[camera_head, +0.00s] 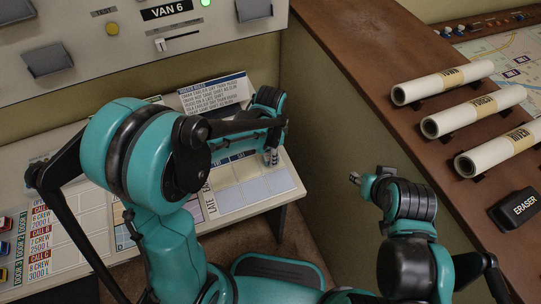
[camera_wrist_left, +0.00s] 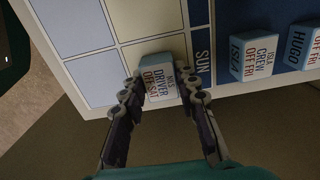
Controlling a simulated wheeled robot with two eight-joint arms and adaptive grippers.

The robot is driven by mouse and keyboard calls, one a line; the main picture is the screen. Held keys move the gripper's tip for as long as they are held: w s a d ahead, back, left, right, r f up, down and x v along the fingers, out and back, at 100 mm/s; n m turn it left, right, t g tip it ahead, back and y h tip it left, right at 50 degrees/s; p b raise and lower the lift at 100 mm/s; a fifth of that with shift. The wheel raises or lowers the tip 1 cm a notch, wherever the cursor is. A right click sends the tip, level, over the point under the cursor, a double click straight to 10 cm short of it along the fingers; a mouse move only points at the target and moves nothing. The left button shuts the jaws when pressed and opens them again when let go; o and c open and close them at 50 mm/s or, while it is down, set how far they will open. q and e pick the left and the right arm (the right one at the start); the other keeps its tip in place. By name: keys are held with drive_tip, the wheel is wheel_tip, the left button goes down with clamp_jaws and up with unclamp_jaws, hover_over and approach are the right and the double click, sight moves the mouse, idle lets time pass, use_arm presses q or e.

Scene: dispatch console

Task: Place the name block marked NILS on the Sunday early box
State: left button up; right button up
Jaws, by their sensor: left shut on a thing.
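In the left wrist view, my left gripper (camera_wrist_left: 163,92) is shut on a white-and-blue name block (camera_wrist_left: 158,82). The block reads DRIVER, OFF SAT; its small name line is hard to read but looks like NILS. It is over or on the cream box (camera_wrist_left: 152,50) beside the dark blue SUN header (camera_wrist_left: 203,62); I cannot tell whether it touches. The roster board (camera_head: 232,195) lies on the desk in the head view, with my left gripper (camera_head: 271,156) low at its right part. My right gripper (camera_head: 358,179) is apart from the board; its jaws are unclear.
Two more blocks, ISLA (camera_wrist_left: 255,58) and HUGO (camera_wrist_left: 303,48), stand beyond the SUN header. A rules card (camera_head: 213,92) stands behind the board. Rolled maps (camera_head: 442,82) and an eraser (camera_head: 517,208) lie on the brown side counter. The desk edge is close by the left gripper.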

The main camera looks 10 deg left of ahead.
use_arm(q)
drive_tip(key=shift+f, duration=0.1)
drive_tip(key=o, duration=1)
drive_tip(key=shift+o, duration=0.2)
